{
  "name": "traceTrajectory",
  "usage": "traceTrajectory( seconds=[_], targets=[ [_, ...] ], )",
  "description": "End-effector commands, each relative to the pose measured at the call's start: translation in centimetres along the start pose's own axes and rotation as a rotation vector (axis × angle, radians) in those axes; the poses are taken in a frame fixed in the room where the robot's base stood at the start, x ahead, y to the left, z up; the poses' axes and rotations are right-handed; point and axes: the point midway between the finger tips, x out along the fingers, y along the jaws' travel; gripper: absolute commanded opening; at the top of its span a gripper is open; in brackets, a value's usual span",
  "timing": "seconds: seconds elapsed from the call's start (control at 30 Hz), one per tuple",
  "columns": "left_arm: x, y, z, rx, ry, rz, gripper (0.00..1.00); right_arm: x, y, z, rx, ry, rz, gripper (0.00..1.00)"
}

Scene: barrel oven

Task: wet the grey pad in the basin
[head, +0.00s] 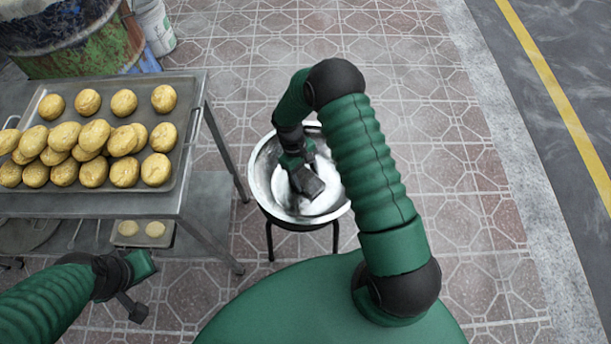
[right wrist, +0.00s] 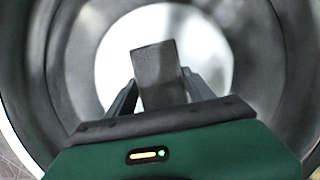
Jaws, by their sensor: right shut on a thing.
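The round metal basin (head: 262,190) stands on a dark-legged stand in the middle of the head view. Its shiny inner wall (right wrist: 60,70) fills much of the right wrist view, with a bright round bottom. My right gripper (head: 298,172) reaches down inside the basin. It is shut on the grey pad (right wrist: 158,70), a dark rectangular block that sticks out past the fingers. The pad also shows over the basin's bottom in the head view (head: 309,185). I cannot tell whether it touches water. My left gripper (head: 128,302) hangs at the lower left, away from the basin; its fingers are unclear.
A metal table with a tray (head: 170,185) of several yellow buns stands at the left. Two pale buns (head: 141,229) lie on its lower shelf. A rusty barrel (head: 75,40) and a white bucket (head: 153,25) stand behind it. The tiled floor right of the basin is clear.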

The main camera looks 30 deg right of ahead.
Motion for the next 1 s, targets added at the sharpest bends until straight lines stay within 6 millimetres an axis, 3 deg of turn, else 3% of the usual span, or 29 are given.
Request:
traceTrajectory(
  seconds=[0.37, 1.0],
  targets=[
    [-0.3, 0.0, -0.1, 0.000, 0.000, 0.000, 0.29, -0.2, -0.1, 0.1, -0.001, -0.002, -0.002, 0.29],
    [-5.9, 0.0, -1.4, 0.000, 0.000, 0.000, 0.29, -6.3, -0.1, 2.0, 0.000, 0.000, 0.000, 0.29]
  ],
)
